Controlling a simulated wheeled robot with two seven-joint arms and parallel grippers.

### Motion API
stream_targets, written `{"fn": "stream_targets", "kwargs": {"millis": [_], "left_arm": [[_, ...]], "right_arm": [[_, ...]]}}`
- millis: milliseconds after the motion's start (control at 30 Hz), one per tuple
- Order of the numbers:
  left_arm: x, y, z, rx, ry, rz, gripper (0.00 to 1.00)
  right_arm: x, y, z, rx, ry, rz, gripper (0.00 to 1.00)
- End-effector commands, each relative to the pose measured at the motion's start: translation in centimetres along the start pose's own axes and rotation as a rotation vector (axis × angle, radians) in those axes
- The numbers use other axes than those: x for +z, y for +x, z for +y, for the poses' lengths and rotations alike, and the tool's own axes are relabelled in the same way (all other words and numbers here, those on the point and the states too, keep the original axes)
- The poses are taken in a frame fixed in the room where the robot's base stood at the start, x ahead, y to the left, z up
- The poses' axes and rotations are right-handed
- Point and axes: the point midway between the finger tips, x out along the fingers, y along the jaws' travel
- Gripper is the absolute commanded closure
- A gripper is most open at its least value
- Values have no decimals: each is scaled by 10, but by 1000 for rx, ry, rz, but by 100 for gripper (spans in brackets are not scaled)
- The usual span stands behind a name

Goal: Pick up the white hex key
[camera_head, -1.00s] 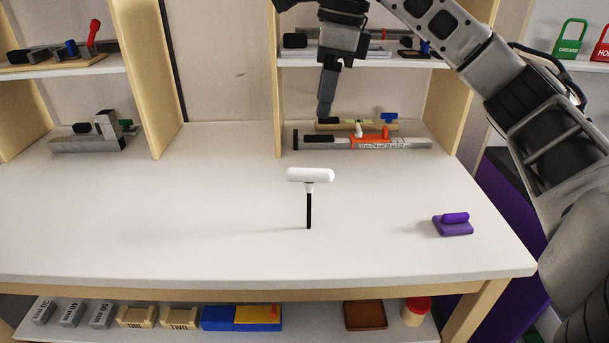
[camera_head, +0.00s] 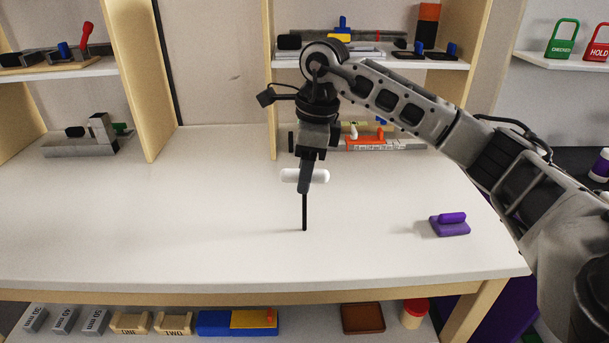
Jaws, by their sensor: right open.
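The white hex key (camera_head: 319,176) stands upright on the white table, with a white T-handle on top and a thin black shaft (camera_head: 305,212) below. My right gripper (camera_head: 305,188) points down at the handle, with its finger in front of the handle's middle. The jaws are open. The finger hides part of the handle, and I cannot tell whether it touches it. My left gripper is not in view.
A purple block (camera_head: 450,225) lies on the table to the right. Shelves with clamps and tools stand behind, including an orange and grey tool (camera_head: 372,143) behind my right gripper. The table (camera_head: 150,220) left of the key is clear.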

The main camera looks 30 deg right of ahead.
Motion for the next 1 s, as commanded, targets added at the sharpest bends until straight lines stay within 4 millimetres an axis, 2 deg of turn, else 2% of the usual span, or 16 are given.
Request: {"fn": "stream_targets", "kwargs": {"millis": [100, 300, 333, 467, 500, 833, 1000], "left_arm": [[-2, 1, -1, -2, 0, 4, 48], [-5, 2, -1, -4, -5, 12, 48], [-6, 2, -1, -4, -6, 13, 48], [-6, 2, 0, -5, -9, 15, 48], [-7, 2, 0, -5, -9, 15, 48], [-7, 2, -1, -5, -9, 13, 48], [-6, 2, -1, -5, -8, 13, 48]], "right_arm": [[0, 8, 0, 0, -1, 0, 53], [0, 9, 0, -1, -1, -1, 53], [0, 9, 0, -1, -1, -1, 58], [0, 8, 0, -1, -1, -1, 94], [0, 8, 0, -1, -1, -1, 100], [1, 6, 0, -2, -1, -3, 100], [3, -6, 0, -3, -1, -4, 100]]}}
